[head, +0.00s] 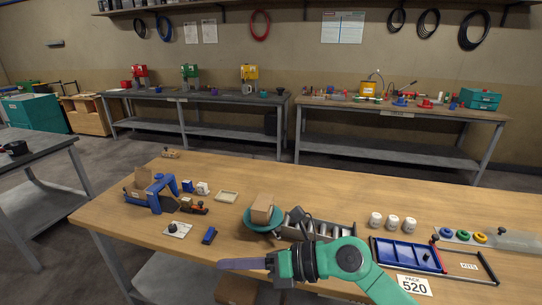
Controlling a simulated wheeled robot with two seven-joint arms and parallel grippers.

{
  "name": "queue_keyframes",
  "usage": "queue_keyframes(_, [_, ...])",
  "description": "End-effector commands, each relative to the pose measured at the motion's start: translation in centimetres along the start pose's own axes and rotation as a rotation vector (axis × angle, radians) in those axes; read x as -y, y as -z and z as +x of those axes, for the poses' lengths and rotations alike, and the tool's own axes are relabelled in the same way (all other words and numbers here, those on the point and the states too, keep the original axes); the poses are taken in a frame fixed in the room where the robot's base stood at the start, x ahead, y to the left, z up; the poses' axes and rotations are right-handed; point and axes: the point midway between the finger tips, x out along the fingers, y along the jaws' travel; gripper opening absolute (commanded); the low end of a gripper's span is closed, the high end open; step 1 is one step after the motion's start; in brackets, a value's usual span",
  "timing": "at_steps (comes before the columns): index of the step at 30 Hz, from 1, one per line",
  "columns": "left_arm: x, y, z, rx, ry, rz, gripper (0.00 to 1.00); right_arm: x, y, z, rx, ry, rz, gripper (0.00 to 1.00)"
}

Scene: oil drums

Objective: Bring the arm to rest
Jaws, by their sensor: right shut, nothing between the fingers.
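My right arm (350,259), green and black, comes in from the lower right in the head view and bends to the left. My right gripper (232,264) points left in front of the wooden table's near edge. Its long greyish-purple fingers are together, with nothing seen held. My left gripper is not in view.
The wooden table (330,193) holds a blue dispenser (155,192), a teal dish with a cardboard box (262,208), a grey divided tray (335,226), white jars (392,222) and a blue tray (405,254). Workbenches stand behind. The table's back middle is clear.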

Motion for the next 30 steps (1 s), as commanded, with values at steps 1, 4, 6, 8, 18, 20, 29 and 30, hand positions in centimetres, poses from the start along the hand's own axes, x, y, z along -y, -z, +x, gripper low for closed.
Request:
queue_keyframes(1, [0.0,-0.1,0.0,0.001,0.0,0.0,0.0,-2.4,-2.8,-0.6,0.185,-0.11,0.116,0.0])
queue_keyframes(4, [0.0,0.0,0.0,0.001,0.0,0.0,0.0,-3.4,-9.6,-5.7,0.617,-0.281,0.442,0.0])
queue_keyframes(6, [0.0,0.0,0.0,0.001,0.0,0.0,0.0,-0.3,-12.3,-10.8,0.907,-0.336,0.715,0.0])
queue_keyframes(8, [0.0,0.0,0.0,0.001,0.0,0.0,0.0,3.8,-12.4,-15.0,1.122,-0.342,0.955,0.0])
queue_keyframes(18, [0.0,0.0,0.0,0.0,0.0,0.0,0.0,20.0,7.8,-24.4,1.775,0.064,2.068,0.0])
queue_keyframes(20, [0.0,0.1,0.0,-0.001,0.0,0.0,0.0,20.4,11.3,-24.5,1.81,0.155,2.193,0.0])
queue_keyframes(29, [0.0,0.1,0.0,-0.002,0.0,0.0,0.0,17.8,25.1,-24.1,-1.665,-0.565,-2.413,0.0])
queue_keyframes(30, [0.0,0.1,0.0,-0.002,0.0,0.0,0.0,17.0,26.6,-24.0,-1.604,-0.607,-2.383,0.0])
